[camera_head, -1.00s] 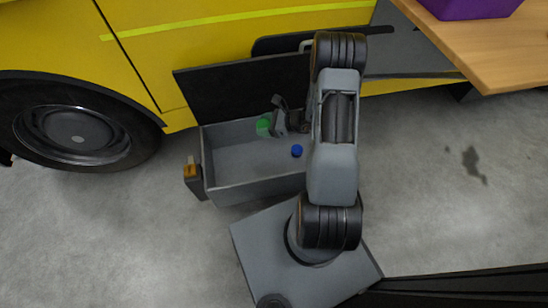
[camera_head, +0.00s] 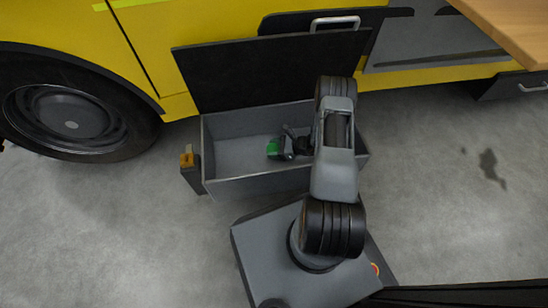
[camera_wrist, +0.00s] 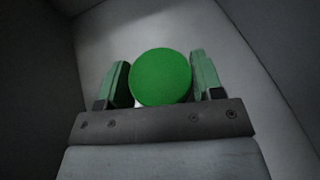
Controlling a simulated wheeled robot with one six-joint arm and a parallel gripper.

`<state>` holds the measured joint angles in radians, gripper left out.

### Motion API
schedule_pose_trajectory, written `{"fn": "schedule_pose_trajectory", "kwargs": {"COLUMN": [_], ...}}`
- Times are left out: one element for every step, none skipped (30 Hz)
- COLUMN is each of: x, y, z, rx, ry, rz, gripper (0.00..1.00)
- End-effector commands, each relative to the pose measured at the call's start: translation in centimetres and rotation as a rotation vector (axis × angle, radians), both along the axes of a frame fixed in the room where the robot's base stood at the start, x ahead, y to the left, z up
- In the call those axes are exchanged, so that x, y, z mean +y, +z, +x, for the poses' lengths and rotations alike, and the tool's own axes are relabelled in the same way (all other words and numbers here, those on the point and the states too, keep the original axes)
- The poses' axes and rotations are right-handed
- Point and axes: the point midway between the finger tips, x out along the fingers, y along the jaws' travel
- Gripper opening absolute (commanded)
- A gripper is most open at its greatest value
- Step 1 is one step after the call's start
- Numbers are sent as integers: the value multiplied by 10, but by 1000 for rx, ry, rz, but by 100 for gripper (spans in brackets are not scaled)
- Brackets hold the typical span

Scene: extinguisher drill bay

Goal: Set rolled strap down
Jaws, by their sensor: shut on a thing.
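The rolled strap (camera_head: 272,149) is a green round roll. In the wrist view the strap (camera_wrist: 160,77) shows as a flat green disc between the two fingers. My gripper (camera_head: 279,148) is shut on it, low inside the open grey box (camera_head: 230,187). The grey inside of the box surrounds the gripper in the wrist view. I cannot tell whether the strap touches the box floor. My gripper and arm hide part of the box's right side.
The box's dark lid (camera_head: 270,72) stands open at the back, against a yellow vehicle (camera_head: 210,25). A small orange-yellow item (camera_head: 187,158) sits at the box's left outer side. A wooden tabletop (camera_head: 515,25) juts in at upper right. Bare floor lies right of the box.

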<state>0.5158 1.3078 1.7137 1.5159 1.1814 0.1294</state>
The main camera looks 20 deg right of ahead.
Motion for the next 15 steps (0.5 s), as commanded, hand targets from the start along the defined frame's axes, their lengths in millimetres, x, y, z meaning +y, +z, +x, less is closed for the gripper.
{"fn": "schedule_pose_trajectory", "kwargs": {"x": [0, 0, 0, 0, 0, 0, 0, 0, 0, 0, 0, 0, 0, 0, 0], "y": [-11, -13, -15, -16, -18, -20, -24, -28, -34, -38, -42, -47, -50, -51, -51], "z": [0, 0, 0, 0, 0, 0, 0, 0, 0, 0, 0, 0, 0, 0, 0], "rx": [0, -1, -2, -2, -2, -2, -1, -1, 0, -1, -1, -1, -1, -1, -1], "ry": [0, 0, -1, -1, -1, -1, 0, 0, 0, 0, 0, 0, 0, 0, 0], "rz": [1, 0, 0, 0, 0, 0, 0, 0, 1, 0, 0, 0, 0, 0, 0], "gripper": [31, 31, 31, 31, 31, 31, 31, 31, 31, 31, 31, 31, 31, 31, 31]}}
